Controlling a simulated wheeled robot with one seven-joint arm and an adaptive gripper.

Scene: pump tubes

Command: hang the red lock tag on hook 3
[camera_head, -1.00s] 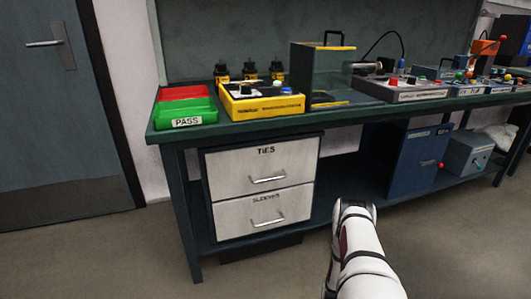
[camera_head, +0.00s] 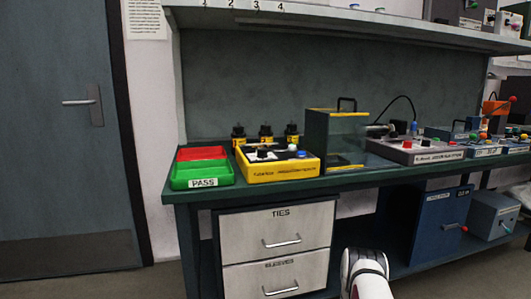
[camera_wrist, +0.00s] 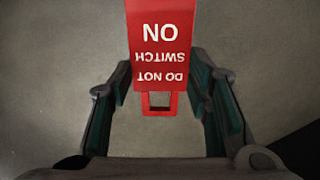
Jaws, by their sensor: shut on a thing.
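The red lock tag (camera_wrist: 160,45) shows in the wrist view, with white "DO NOT SWITCH ON" lettering upside down and a rectangular loop at its lower end. My gripper (camera_wrist: 158,85) is shut on the tag, its two dark fingers with green pads on either side. The tag's far end runs out of the top of the picture. In the head view, the number 3 (camera_head: 257,6) is among the labels 1 to 4 on the upper shelf's front edge. The hooks themselves cannot be made out. My gripper and the tag are out of the head view.
The green workbench (camera_head: 190,193) holds red and green trays (camera_head: 203,173), a yellow box (camera_head: 278,166), a clear-sided case (camera_head: 338,140) and several control boxes. The upper shelf (camera_head: 330,28) overhangs it. Drawers (camera_head: 276,232) are below. A door (camera_head: 60,130) stands at left.

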